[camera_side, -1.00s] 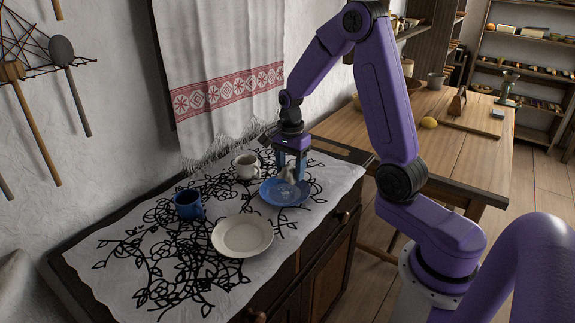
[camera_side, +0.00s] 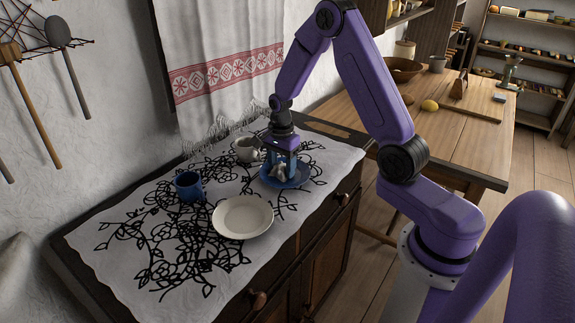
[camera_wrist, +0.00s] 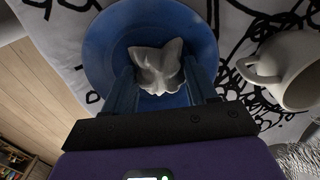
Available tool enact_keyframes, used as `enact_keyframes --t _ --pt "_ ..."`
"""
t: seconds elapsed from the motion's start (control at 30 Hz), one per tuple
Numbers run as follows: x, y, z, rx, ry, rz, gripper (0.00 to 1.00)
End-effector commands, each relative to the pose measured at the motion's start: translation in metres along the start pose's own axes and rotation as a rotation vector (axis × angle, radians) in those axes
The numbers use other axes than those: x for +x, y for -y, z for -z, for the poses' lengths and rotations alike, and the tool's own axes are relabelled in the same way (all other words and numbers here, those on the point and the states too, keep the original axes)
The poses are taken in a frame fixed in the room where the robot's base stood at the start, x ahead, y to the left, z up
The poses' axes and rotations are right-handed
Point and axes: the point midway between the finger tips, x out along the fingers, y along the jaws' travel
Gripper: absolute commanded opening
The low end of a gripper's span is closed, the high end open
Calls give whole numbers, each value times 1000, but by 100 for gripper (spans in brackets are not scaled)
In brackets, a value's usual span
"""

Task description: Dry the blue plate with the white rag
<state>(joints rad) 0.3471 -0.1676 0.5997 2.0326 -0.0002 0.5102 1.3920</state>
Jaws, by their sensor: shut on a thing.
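The blue plate (camera_side: 301,179) lies on the patterned cloth near the right end of the cabinet top. It also shows in the wrist view (camera_wrist: 112,40). The white rag (camera_wrist: 157,68) is crumpled between my gripper's fingers, over the plate's inner surface; in the side view the rag (camera_side: 282,172) is low at the plate, seemingly touching it. My gripper (camera_side: 281,168) points down over the plate and is shut on the rag. In the wrist view its blue fingers (camera_wrist: 162,92) flank the rag. Part of the plate is hidden by the gripper and rag.
A white cup (camera_side: 246,149) stands close to the left of the blue plate. A blue mug (camera_side: 188,186) and a cream plate (camera_side: 242,217) are further left and front. A fringed towel (camera_side: 222,75) hangs behind. A wooden table (camera_side: 450,130) is at right.

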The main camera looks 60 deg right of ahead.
Motion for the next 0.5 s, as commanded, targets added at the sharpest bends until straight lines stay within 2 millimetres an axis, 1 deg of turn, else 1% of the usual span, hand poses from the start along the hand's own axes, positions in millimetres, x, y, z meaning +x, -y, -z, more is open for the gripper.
enact_keyframes --t 0.1,0.13,0.5 --pt "0 9 -1 -1 0 2 33" --pt "1 8 0 -1 0 1 33" --pt "0 -21 2 0 0 -1 33"
